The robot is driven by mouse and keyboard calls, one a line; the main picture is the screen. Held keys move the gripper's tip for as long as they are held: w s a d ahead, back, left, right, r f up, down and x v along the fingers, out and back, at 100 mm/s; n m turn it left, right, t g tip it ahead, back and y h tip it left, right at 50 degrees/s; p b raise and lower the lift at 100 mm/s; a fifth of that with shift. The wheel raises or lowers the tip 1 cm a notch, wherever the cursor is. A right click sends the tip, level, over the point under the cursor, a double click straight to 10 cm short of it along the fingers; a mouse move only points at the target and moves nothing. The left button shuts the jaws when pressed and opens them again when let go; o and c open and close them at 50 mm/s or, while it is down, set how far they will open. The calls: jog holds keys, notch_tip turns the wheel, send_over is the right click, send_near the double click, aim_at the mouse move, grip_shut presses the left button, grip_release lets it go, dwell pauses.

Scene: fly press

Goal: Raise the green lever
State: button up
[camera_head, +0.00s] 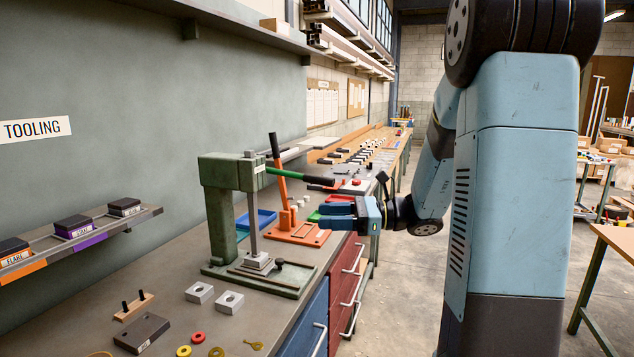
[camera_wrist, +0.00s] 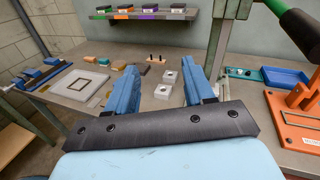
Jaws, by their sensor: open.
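The green lever (camera_head: 288,173) sticks out from the head of the green fly press (camera_head: 222,172) on the bench. It runs to the right, nearly level and tilted slightly down, and ends in a black grip. In the wrist view the lever (camera_wrist: 265,8) comes in at the top right corner, with its black grip toward the right edge. My gripper (camera_head: 326,216) is open and empty, below and slightly right of the black grip in the head view, apart from it. Both blue fingers show in the wrist view (camera_wrist: 158,84), with nothing between them.
An orange press (camera_head: 297,233) with an upright orange lever stands behind the green press. A blue tray (camera_head: 259,221) lies between them. A tooling shelf (camera_head: 85,243) is on the wall at left.

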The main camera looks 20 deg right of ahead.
aim_at(321, 180)
jog(key=w+d+f+m+t, duration=0.1)
jog(key=w+d+m+t, duration=0.75)
jog(key=d, duration=0.35)
jog(key=shift+t, duration=0.35)
jog(key=x, duration=1.3)
jog(key=shift+s+a, duration=0.3)
jog(key=shift+s, duration=0.05)
jog(key=shift+c, duration=0.4)
jog(key=shift+r, duration=0.1)
grip_shut()
